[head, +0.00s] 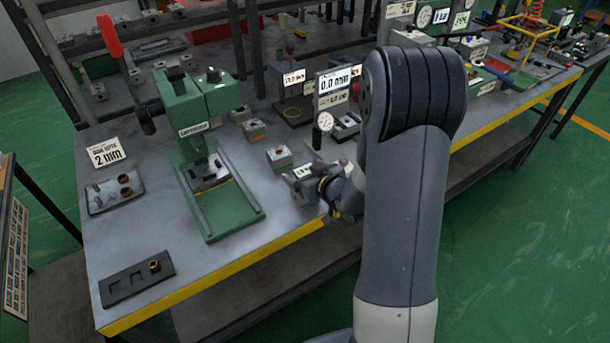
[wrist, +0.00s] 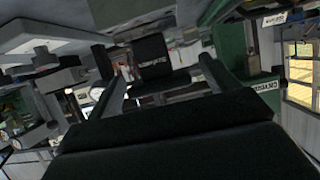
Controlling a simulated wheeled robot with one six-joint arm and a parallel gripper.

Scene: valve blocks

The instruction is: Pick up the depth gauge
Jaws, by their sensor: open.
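A round white dial (head: 325,121), which looks like the depth gauge, stands upright on the bench with a small black part at its left side. It is behind my gripper (head: 310,180) in the head view, just left of my arm. My gripper is low over the bench near its front edge, fingers pointing left. In the wrist view my gripper (wrist: 160,85) shows two dark fingers spread apart. A dark block (wrist: 150,52) shows between them, but I cannot tell whether it is part of the gauge. I see no contact with the gauge; my arm hides some of the bench.
A green press (head: 205,120) with a red-handled lever stands left of my gripper. A small grey-green block (head: 279,157) sits close behind the gripper. A display reading 0.0 mm (head: 338,78) stands behind the dial. A dark slotted tray (head: 135,280) lies at the front left.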

